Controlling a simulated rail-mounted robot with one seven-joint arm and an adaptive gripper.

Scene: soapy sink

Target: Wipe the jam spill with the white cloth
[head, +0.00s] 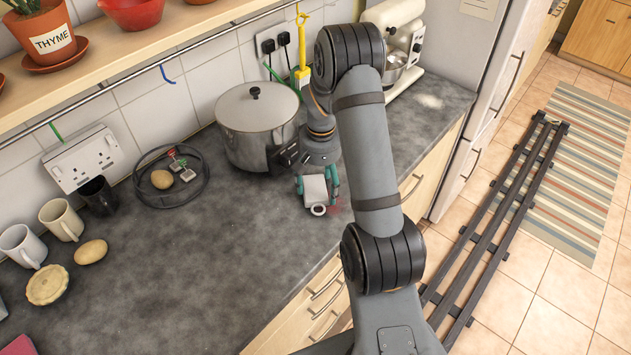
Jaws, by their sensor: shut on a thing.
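My gripper (317,190) is over the grey worktop in front of the large steel pot. Its teal fingers are closed on the white cloth (314,188), which sits between them at worktop height. A small white ring-shaped end shows at the cloth's near side. The jam spill (336,204) shows as a faint red patch on the worktop just right of the cloth, by the right finger. My arm and gripper hide part of the area behind it, so I cannot tell how far the spill reaches under the cloth.
The steel pot (257,125) stands close behind and left of my gripper. A stand mixer (400,45) is at the back right. A wire ring holder (171,180), mugs (62,219) and a potato (91,251) are at the left. The front-middle worktop (190,300) is clear.

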